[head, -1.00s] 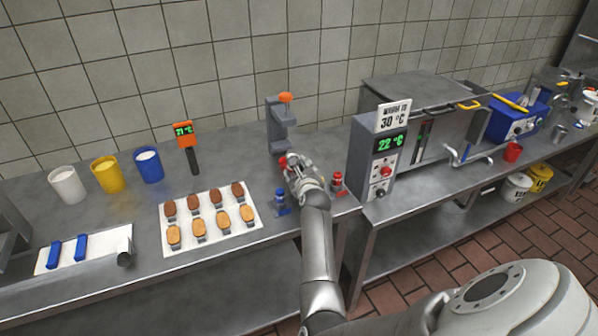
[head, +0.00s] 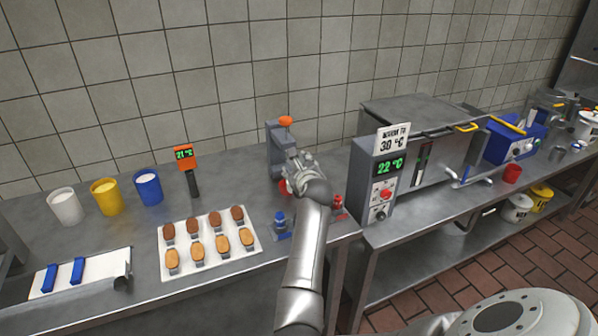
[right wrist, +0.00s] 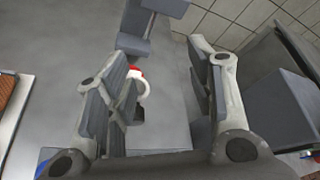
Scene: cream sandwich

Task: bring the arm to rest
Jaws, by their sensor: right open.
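My right arm reaches in from the bottom of the head view. Its right gripper (head: 296,160) is over the right part of the left table, in front of a grey stand with an orange knob (head: 286,121). In the right wrist view the two fingers (right wrist: 165,85) stand wide apart with nothing held between them. A red and white item (right wrist: 139,84) shows partly behind the left finger; most of it is hidden. My left gripper is not in view.
A white tray (head: 252,243) holds several brown and tan oval pieces. Blue (head: 281,223) and red (head: 338,204) small items stand near the gripper. White (head: 64,208), yellow (head: 106,203) and blue (head: 148,193) cups stand left. A grey machine (head: 372,190) reading 22 °C stands right.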

